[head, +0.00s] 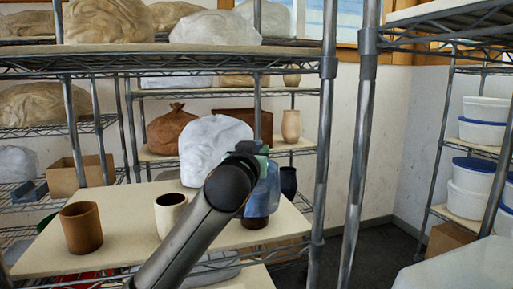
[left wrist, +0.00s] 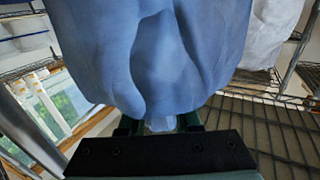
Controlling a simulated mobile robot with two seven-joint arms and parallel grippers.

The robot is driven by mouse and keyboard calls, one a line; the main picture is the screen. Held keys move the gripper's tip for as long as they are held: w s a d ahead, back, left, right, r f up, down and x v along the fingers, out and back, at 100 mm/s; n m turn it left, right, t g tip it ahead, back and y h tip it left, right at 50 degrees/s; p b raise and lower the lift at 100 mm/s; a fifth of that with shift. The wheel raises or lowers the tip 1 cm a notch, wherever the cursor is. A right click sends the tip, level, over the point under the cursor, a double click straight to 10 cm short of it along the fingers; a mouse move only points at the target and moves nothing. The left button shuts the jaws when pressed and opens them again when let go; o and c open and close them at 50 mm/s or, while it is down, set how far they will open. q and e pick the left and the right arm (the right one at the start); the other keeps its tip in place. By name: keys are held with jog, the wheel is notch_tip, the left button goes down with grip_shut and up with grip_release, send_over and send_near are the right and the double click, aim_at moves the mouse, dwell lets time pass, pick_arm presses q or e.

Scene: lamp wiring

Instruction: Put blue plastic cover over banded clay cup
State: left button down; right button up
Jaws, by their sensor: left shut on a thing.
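The blue plastic cover (head: 267,190) hangs from my left gripper (head: 256,150), which is shut on its top; the arm hides part of it. In the left wrist view the blue cover (left wrist: 160,50) fills the upper middle, gathered between the fingers (left wrist: 160,123). Directly below the cover the brown lower part of a cup (head: 254,222) shows on the shelf board. The cover appears to hang around its upper part, which is hidden, so I cannot tell whether it is banded. My right gripper is not in view.
On the same board (head: 120,240) stand a brown cup (head: 82,228), a pale cup with a dark inside (head: 169,212), a dark blue cup (head: 288,181) and a white plastic-wrapped lump (head: 210,145). A metal shelf post (head: 325,130) rises close on the right.

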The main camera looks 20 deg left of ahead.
pick_arm(q)
jog(key=shift+f+b, duration=0.4)
jog(key=shift+f, duration=0.5)
notch_tip(320, 180, down, 2)
jog(key=shift+b, duration=0.65)
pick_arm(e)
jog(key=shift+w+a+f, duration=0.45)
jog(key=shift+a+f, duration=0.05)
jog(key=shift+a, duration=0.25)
pick_arm(q)
jog(key=shift+f, duration=0.4)
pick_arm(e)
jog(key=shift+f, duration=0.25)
pick_arm(q)
jog(key=c, duration=0.5)
grip_release()
jog(key=shift+s+d+b, duration=0.2)
jog(key=shift+s, duration=1.9)
jog(key=shift+s+d+b, duration=0.15)
jog(key=shift+s+d, duration=0.05)
jog(key=shift+s, duration=1.9)
jog(key=shift+s+d+b, duration=0.2)
jog(key=shift+s, duration=1.9)
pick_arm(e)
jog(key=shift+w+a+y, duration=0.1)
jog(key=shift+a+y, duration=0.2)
